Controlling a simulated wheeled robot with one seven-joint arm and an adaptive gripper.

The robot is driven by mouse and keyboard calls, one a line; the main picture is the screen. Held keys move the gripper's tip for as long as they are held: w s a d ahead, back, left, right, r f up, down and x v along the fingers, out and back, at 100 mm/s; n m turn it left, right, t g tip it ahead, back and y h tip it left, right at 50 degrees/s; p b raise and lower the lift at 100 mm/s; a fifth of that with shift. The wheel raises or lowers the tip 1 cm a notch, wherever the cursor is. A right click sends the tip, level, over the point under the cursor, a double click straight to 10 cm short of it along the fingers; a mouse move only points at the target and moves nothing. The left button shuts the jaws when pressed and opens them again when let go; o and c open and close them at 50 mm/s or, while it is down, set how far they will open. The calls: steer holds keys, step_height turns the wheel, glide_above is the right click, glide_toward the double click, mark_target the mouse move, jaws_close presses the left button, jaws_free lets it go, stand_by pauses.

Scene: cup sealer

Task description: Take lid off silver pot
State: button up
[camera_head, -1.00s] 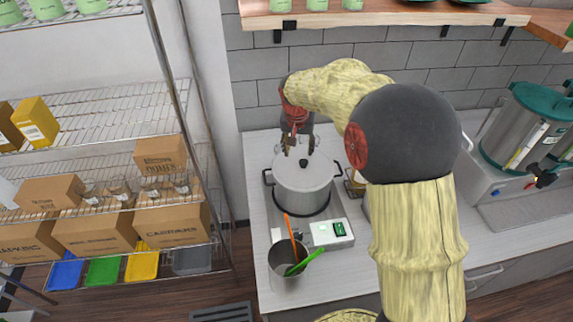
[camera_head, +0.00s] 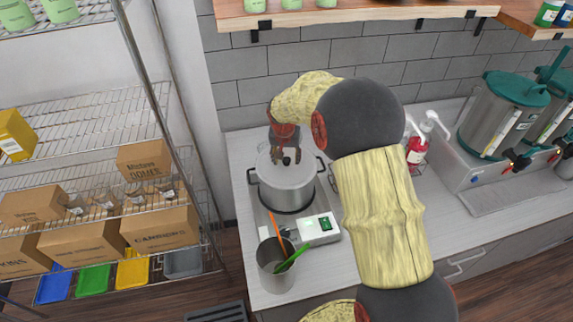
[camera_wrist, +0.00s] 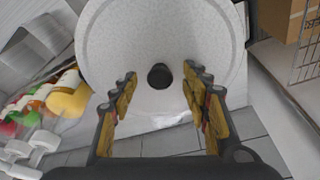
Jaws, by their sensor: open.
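The silver pot (camera_head: 287,194) stands upright on a hot plate on the counter. Its lid (camera_head: 278,178) sits on top, with a black knob (camera_head: 286,160) in the middle. In the wrist view the round pale lid (camera_wrist: 112,50) fills the upper middle and its black knob (camera_wrist: 160,76) lies between the fingers. My gripper (camera_head: 284,156) is above the lid, pointing down. In the wrist view my gripper (camera_wrist: 160,88) is open, with a finger on each side of the knob and gaps between. Contact with the lid cannot be told.
A metal cup (camera_head: 275,270) with orange and green utensils stands in front of the hot plate (camera_head: 318,230). A red-labelled pump bottle (camera_head: 417,150) and steel dispensers (camera_head: 500,115) are to the right. A wire shelf (camera_head: 95,125) with boxes is left. A wooden shelf (camera_head: 350,15) hangs above.

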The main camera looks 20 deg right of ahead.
steer(key=shift+c, duration=0.3)
steer(key=c, duration=1.1)
jaws_close()
